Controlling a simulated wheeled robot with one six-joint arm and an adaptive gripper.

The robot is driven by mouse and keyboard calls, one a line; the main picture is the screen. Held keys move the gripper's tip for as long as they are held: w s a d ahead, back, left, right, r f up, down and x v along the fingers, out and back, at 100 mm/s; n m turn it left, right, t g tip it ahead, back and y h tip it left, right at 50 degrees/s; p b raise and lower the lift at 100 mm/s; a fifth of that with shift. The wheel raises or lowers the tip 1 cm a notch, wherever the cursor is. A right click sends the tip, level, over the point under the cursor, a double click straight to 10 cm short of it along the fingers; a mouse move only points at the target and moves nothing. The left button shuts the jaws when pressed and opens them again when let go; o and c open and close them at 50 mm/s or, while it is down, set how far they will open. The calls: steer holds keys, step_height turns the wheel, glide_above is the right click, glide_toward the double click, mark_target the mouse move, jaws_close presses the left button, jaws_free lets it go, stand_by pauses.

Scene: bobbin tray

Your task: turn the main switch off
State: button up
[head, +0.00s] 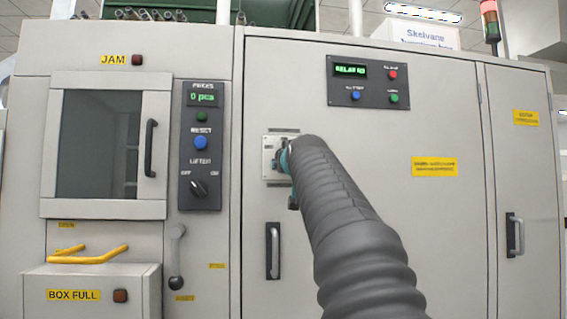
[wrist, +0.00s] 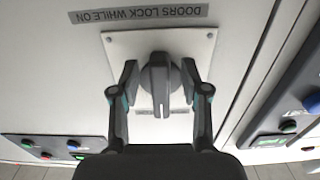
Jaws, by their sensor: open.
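The main switch is a dark grey rotary knob (wrist: 159,98) on a pale square plate (wrist: 118,45), under a label reading "DOORS LOCK WHILE ON" that appears upside down in the wrist view. The knob's raised bar stands upright in that view. My gripper (wrist: 160,80) is open, with one finger on each side of the knob. The right finger is very close to it; I cannot tell whether it touches. In the head view the switch plate (head: 269,158) shows at the left of my gripper (head: 284,160); my arm hides the knob there.
A display panel (head: 368,84) with buttons is above right of the switch. A door handle (head: 273,250) is below it. A control panel (head: 201,160) with a lifter knob and a windowed door (head: 105,200) are to the left. Flat cabinet doors extend right.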

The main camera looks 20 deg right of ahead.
steer(key=shift+w+d, duration=0.15)
steer(key=shift+w, duration=0.4)
jaws_close()
